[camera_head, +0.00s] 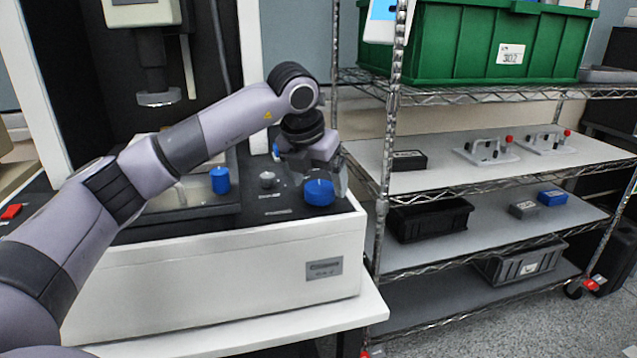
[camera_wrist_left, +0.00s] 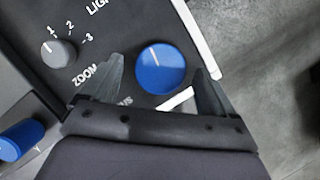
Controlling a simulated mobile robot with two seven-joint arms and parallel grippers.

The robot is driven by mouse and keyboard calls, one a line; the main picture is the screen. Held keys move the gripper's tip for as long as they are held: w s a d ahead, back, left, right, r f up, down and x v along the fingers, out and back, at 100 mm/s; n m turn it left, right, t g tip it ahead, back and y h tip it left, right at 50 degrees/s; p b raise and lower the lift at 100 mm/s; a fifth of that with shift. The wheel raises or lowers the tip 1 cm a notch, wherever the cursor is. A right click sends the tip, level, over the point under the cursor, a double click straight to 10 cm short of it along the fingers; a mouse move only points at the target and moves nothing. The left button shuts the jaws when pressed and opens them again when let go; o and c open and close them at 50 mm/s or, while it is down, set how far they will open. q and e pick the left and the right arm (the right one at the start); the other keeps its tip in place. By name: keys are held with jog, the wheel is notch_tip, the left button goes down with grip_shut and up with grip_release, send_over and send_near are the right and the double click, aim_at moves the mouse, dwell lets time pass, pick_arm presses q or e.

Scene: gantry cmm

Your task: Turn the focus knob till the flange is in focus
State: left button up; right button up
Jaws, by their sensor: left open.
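The blue focus knob (camera_head: 319,191) sits on the dark top of the machine's control panel, near its right end. In the left wrist view the knob (camera_wrist_left: 160,68) shows a white pointer line near its top, and the label beside it is mostly hidden by my gripper. My left gripper (camera_head: 328,178) is open, just above and behind the knob. In the left wrist view its fingers (camera_wrist_left: 161,85) stand on either side of the knob, with gaps, apparently not touching it. I cannot make out the flange. My right gripper is out of view.
A small grey knob (camera_wrist_left: 58,53) marked 1, 2, 3 is left of the focus knob, near the word ZOOM. A blue cylinder (camera_head: 220,180) stands farther left. The machine's lens head (camera_head: 158,98) hangs above. A wire shelf with a green crate (camera_head: 470,45) stands close on the right.

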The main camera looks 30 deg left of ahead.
pick_arm(q)
jog(key=shift+w+f, duration=0.2)
jog(key=shift+f, duration=0.35)
jog(key=c, duration=1.1)
jog(key=shift+o, duration=0.2)
jog(key=shift+m, duration=0.3)
jog(key=shift+a+r+m+h+p, duration=0.1)
jog(key=shift+m+h+p, duration=0.55)
jog(key=shift+m, duration=0.55)
jog(key=shift+a+m+h+p, duration=0.1)
jog(key=shift+m+h+p, duration=0.55)
jog(key=shift+m, duration=0.85)
jog(key=o, duration=1.1)
jog(key=shift+c, duration=0.2)
